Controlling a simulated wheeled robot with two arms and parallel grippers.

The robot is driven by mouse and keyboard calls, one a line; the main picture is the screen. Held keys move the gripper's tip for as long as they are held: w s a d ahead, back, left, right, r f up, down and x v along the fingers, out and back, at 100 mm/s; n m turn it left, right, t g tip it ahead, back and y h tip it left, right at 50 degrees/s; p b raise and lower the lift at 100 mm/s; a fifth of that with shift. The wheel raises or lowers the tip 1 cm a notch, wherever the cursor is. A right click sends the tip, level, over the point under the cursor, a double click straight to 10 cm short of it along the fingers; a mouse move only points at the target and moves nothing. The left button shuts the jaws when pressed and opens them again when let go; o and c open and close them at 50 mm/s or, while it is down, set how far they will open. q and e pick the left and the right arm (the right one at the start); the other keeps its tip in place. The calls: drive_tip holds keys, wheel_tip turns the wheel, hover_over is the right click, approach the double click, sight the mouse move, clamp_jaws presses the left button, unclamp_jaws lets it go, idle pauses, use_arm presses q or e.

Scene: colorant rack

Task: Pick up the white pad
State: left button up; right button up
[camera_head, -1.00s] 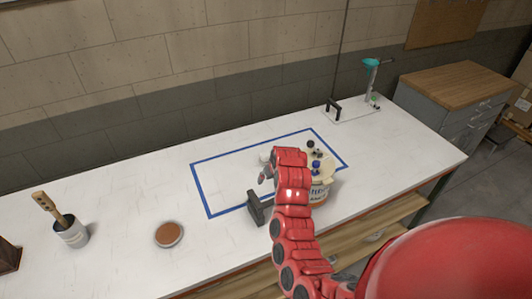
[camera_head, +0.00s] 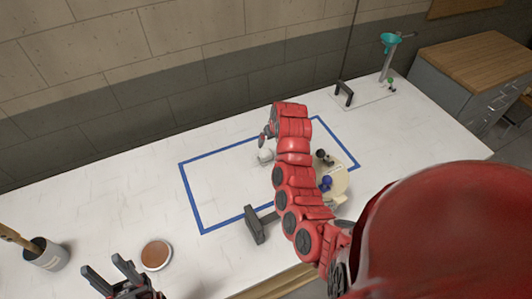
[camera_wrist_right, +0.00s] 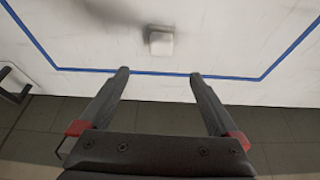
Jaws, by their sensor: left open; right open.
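The white pad (camera_wrist_right: 160,42) lies inside the blue outline in the right wrist view, with a blurred dark shadow beside it. In the head view it is a small white shape (camera_head: 265,156) just left of my right arm, possibly partly hidden. My right gripper (camera_wrist_right: 159,74) is open and empty; the pad is beyond its fingertips, roughly in line with the gap. In the head view the right gripper (camera_head: 264,137) shows only in part, on the wall side of the pad. My left gripper (camera_head: 104,265) is open and empty at the lower left.
A black-headed tool (camera_head: 255,225) and a cream container (camera_head: 335,187) with dark and blue knobs flank my right arm. A round brown-topped dish (camera_head: 156,255) and a can (camera_head: 46,255) stand at left. The blue outline's left part is clear. The wall runs behind.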

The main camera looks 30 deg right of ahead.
approach(266, 153)
drive_tip(key=x, duration=0.2)
drive_tip(key=b+x, duration=0.2)
drive_tip(key=shift+d+f, duration=0.15)
drive_tip(key=shift+f, duration=0.25)
drive_tip(key=shift+w+f+b, duration=0.2)
drive_tip(key=shift+f+b, duration=0.05)
drive_tip(key=shift+b, duration=0.05)
drive_tip(key=shift+w+d+f, duration=0.1)
drive_tip(key=shift+w+f, duration=0.15)
drive_tip(key=shift+w, duration=0.05)
drive_tip(key=b+x, duration=0.1)
drive_tip(key=b, duration=0.1)
drive_tip(key=b+x, duration=0.3)
drive_tip(key=b, duration=0.1)
drive_tip(key=shift+s+f, duration=0.2)
drive_tip(key=shift+f, duration=0.2)
drive_tip(key=shift+w+f+b, duration=0.2)
drive_tip(key=shift+w+b, duration=0.05)
drive_tip(key=shift+b, duration=0.4)
drive_tip(key=shift+r, duration=0.2)
drive_tip(key=shift+s, duration=0.1)
drive_tip(key=shift+c, duration=0.7)
drive_tip(key=c, duration=1.3)
drive_tip(key=shift+r, duration=0.15)
